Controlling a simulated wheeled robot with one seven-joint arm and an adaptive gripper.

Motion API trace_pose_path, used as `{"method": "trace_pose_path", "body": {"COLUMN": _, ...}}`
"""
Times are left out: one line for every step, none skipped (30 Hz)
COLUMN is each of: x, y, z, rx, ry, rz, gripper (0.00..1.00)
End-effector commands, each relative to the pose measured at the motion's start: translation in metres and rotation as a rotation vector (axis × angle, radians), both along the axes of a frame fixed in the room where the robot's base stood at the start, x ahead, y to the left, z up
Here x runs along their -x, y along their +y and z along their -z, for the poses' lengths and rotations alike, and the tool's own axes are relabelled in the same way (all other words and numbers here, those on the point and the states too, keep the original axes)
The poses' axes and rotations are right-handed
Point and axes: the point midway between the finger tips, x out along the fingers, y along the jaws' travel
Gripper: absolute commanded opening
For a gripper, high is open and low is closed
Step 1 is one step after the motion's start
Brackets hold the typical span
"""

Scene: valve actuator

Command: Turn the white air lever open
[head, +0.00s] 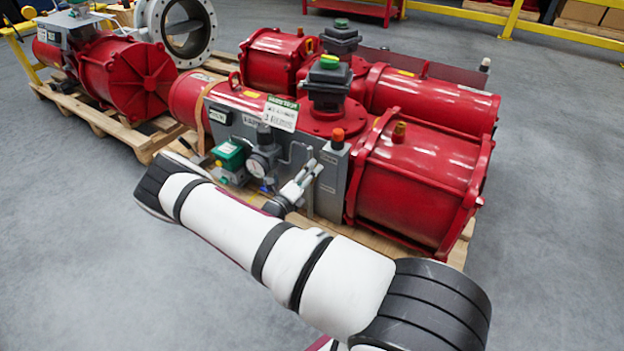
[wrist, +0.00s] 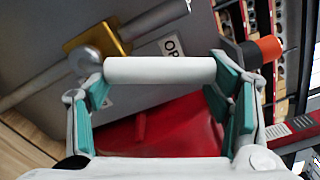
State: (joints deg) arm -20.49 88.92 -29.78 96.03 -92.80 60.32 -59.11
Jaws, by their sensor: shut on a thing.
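The white air lever (wrist: 160,70) shows in the wrist view as a pale cylinder lying across the picture. It spans between the two teal-padded fingers of my gripper (wrist: 160,86), which is shut on it. Its left end meets a round grey hub beside a brass-coloured block (wrist: 112,36) on the grey panel (wrist: 45,60). In the head view my gripper (head: 300,186) is at the front of the grey panel (head: 328,192) of the near red actuator (head: 425,170). The lever is too small there to make out clearly.
A pressure gauge (head: 261,165) and a green-topped box (head: 230,154) sit left of my gripper. An orange-red cap (head: 337,135) tops the panel. The actuators stand on wooden pallets. Grey floor (head: 550,220) is clear at right.

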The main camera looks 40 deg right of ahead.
Motion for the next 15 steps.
{"method": "trace_pose_path", "body": {"x": -0.006, "y": -0.001, "z": -0.005, "rx": 0.017, "ry": 0.030, "rz": -0.003, "gripper": 0.22}}
{"method": "trace_pose_path", "body": {"x": -0.007, "y": 0.000, "z": -0.005, "rx": 0.025, "ry": 0.054, "rz": -0.003, "gripper": 0.22}}
{"method": "trace_pose_path", "body": {"x": -0.009, "y": 0.000, "z": -0.006, "rx": 0.036, "ry": 0.084, "rz": -0.003, "gripper": 0.22}}
{"method": "trace_pose_path", "body": {"x": -0.010, "y": 0.001, "z": -0.007, "rx": 0.043, "ry": 0.105, "rz": -0.002, "gripper": 0.22}}
{"method": "trace_pose_path", "body": {"x": -0.011, "y": 0.001, "z": -0.007, "rx": 0.049, "ry": 0.126, "rz": -0.003, "gripper": 0.22}}
{"method": "trace_pose_path", "body": {"x": -0.013, "y": 0.002, "z": -0.008, "rx": 0.059, "ry": 0.151, "rz": -0.001, "gripper": 0.22}}
{"method": "trace_pose_path", "body": {"x": -0.014, "y": 0.002, "z": -0.009, "rx": 0.066, "ry": 0.170, "rz": -0.001, "gripper": 0.22}}
{"method": "trace_pose_path", "body": {"x": -0.015, "y": 0.002, "z": -0.009, "rx": 0.072, "ry": 0.188, "rz": -0.001, "gripper": 0.22}}
{"method": "trace_pose_path", "body": {"x": -0.016, "y": 0.003, "z": -0.010, "rx": 0.080, "ry": 0.208, "rz": -0.001, "gripper": 0.22}}
{"method": "trace_pose_path", "body": {"x": -0.017, "y": 0.003, "z": -0.010, "rx": 0.086, "ry": 0.222, "rz": -0.001, "gripper": 0.22}}
{"method": "trace_pose_path", "body": {"x": -0.018, "y": 0.004, "z": -0.010, "rx": 0.092, "ry": 0.237, "rz": -0.002, "gripper": 0.22}}
{"method": "trace_pose_path", "body": {"x": -0.020, "y": 0.004, "z": -0.011, "rx": 0.097, "ry": 0.253, "rz": -0.002, "gripper": 0.22}}
{"method": "trace_pose_path", "body": {"x": -0.020, "y": 0.004, "z": -0.011, "rx": 0.101, "ry": 0.264, "rz": -0.002, "gripper": 0.22}}
{"method": "trace_pose_path", "body": {"x": -0.021, "y": 0.005, "z": -0.011, "rx": 0.105, "ry": 0.275, "rz": -0.002, "gripper": 0.22}}
{"method": "trace_pose_path", "body": {"x": -0.022, "y": 0.005, "z": -0.012, "rx": 0.110, "ry": 0.287, "rz": -0.002, "gripper": 0.22}}
